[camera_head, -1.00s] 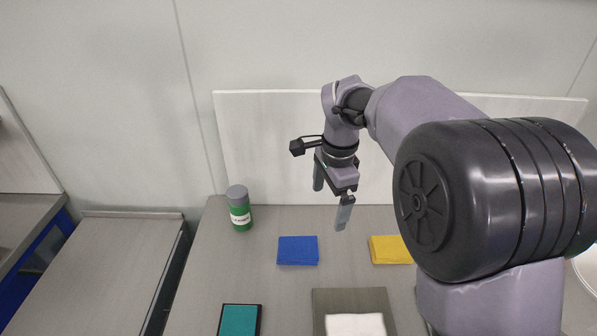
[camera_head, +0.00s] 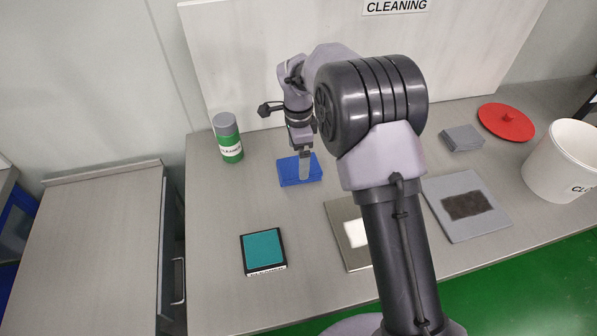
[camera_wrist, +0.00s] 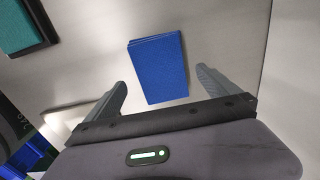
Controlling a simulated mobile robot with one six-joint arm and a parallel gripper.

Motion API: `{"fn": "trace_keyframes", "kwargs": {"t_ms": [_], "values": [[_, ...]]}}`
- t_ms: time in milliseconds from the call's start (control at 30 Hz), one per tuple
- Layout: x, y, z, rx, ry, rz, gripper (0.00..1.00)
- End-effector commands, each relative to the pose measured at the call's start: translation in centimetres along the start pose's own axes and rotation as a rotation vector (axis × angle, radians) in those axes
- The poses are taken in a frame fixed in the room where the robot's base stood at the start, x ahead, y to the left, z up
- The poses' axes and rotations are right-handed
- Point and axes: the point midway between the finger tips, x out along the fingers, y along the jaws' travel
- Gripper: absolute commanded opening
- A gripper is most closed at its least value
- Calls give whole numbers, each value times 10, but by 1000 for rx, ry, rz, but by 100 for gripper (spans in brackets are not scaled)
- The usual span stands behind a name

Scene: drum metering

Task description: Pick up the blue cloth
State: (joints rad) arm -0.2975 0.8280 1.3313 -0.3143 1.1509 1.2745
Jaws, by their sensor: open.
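The blue cloth (camera_head: 296,170) lies folded flat on the grey table, near the green bottle. In the wrist view the blue cloth (camera_wrist: 158,68) lies ahead of and between the two fingers, turned slightly. My gripper (camera_head: 304,165) points down over the cloth in the head view, and one finger hides part of it. In the wrist view my gripper (camera_wrist: 162,85) has its fingers wide apart with nothing between them. I cannot tell the exact height of the fingertips above the cloth.
A green bottle (camera_head: 229,138) stands left of the cloth. A teal pad in a black tray (camera_head: 263,251) lies nearer the front. A grey cloth stack (camera_head: 462,138), red lid (camera_head: 506,121) and white bin (camera_head: 563,163) are at right. Table between bottle and pad is clear.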

Motion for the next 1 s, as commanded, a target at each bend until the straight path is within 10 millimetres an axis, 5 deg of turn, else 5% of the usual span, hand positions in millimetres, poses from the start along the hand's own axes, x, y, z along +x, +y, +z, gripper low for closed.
{"fn": "trace_keyframes", "kwargs": {"t_ms": [167,400,700,1000], "values": [[40,0,-1,1,-1,3,100],[42,-1,-1,1,-1,1,98],[42,-1,-1,1,-1,1,39],[38,-1,-1,0,-1,1,39]]}}
